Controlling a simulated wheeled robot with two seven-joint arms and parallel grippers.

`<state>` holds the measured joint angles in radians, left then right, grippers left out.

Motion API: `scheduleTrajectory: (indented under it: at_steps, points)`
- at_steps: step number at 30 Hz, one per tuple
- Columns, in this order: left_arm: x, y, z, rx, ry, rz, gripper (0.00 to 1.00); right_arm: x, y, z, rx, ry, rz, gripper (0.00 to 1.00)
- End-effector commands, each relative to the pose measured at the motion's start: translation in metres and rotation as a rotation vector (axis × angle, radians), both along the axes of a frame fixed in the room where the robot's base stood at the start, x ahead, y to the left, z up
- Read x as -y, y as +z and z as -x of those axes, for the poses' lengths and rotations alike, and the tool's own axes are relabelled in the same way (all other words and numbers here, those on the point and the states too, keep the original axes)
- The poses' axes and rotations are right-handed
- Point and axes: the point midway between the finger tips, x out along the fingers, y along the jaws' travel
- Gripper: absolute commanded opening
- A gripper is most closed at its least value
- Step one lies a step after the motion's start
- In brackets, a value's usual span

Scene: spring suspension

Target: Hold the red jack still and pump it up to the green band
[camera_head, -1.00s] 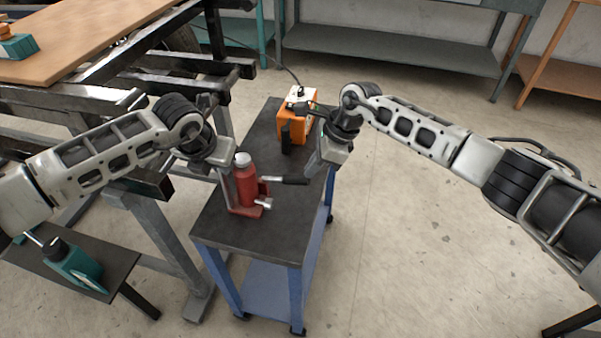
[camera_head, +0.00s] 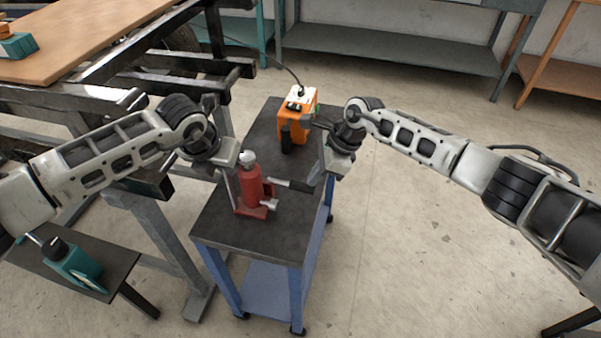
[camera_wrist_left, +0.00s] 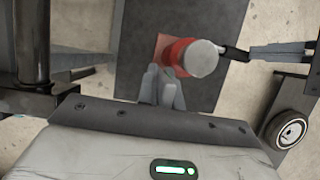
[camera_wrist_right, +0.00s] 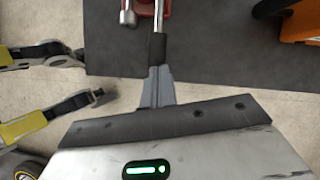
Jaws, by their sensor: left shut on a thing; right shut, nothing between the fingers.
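The red jack (camera_head: 252,190) stands upright on the black-topped cart, with a silver cap on top. My left gripper (camera_head: 232,190) is shut on the jack's left side, low on it; the exact contact is partly hidden. The left wrist view shows the fingers (camera_wrist_left: 164,88) against the red body (camera_wrist_left: 176,54). A black-gripped handle (camera_head: 293,185) reaches right from the jack, slightly down. My right gripper (camera_head: 325,178) is shut and empty at the handle's outer end. In the right wrist view the fingers (camera_wrist_right: 157,84) overlap the grip's end (camera_wrist_right: 157,48). No green band shows.
An orange box (camera_head: 300,110) with a cable stands at the cart's far end. The cart top (camera_head: 262,240) is bare in front of the jack. A dark metal frame (camera_head: 120,85) stands close on the left. Open floor lies to the right.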

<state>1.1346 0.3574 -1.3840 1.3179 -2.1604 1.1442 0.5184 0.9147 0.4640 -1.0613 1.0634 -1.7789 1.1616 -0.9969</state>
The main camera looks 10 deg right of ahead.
Motion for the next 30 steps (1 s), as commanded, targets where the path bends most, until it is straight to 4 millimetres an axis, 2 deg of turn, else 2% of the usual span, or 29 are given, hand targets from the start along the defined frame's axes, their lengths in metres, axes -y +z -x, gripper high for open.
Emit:
scheduleTrajectory:
  at_steps: [1, 3, 14, 17, 24, 30]
  points:
    - [0.001, 0.0, 0.0, -0.002, 0.002, 0.006, 0.0, 0.012, -0.001, 0.003, -0.007, -0.005, 0.011, 0.0]
    - [0.0, 0.001, 0.0, -0.001, 0.002, 0.005, 0.0, 0.017, 0.0, 0.004, -0.008, -0.002, 0.011, 0.0]
    - [-0.002, 0.001, -0.001, -0.001, 0.008, 0.001, 0.0, 0.017, 0.006, 0.005, -0.007, 0.0, 0.008, 0.0]
    - [-0.003, 0.001, -0.002, -0.001, 0.01, -0.001, 0.0, 0.024, 0.017, 0.005, -0.005, -0.001, 0.008, 0.0]
    - [-0.004, 0.001, -0.002, 0.001, 0.012, -0.004, 0.0, 0.046, 0.064, 0.009, -0.003, -0.002, 0.009, 0.0]
    - [-0.005, 0.001, -0.003, 0.001, 0.012, -0.005, 0.0, 0.061, 0.096, 0.012, -0.003, -0.002, 0.009, 0.0]
